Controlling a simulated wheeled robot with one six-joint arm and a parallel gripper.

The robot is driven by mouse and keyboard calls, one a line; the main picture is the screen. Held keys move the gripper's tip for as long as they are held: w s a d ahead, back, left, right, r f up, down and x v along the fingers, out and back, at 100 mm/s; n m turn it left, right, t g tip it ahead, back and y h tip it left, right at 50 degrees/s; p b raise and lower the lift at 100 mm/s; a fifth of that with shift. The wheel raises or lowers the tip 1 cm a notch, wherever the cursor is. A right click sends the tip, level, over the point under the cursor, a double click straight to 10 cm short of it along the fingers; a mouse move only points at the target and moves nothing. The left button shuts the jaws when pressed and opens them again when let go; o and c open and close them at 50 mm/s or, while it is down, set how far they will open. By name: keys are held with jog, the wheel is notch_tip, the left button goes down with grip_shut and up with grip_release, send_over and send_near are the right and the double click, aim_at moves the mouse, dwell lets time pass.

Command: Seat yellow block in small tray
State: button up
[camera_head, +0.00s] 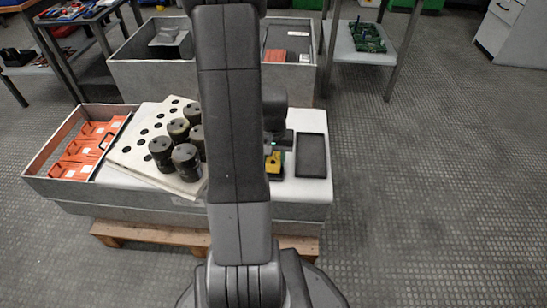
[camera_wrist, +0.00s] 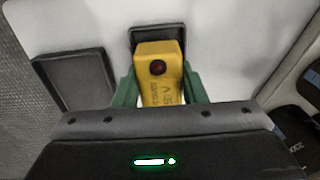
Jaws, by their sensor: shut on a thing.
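My gripper (camera_wrist: 160,88) has green fingers shut on the two sides of the yellow block (camera_wrist: 160,62). The block has a dark red round spot near its top end and dark lettering. The small dark tray (camera_wrist: 157,30) shows just beyond the block in the wrist view, and the block covers its near part. I cannot tell whether the block touches the tray or hangs above it.
A larger black tray (camera_head: 311,155) lies to the right on the white surface and shows at left in the wrist view (camera_wrist: 80,82). A holed white board (camera_head: 135,150) with several dark cylinders (camera_head: 186,158) and a bin of orange parts (camera_head: 70,172) are at left.

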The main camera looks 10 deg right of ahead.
jog(key=shift+f+b, duration=0.45)
jog(key=shift+f, duration=0.25)
dwell(0.8)
jog(key=o, duration=1.2)
jog(key=shift+r, duration=0.1)
notch_tip(320, 180, up, 14)
jog(key=p, duration=0.5)
jog(key=shift+p, duration=0.3)
jog(key=shift+f, duration=0.25)
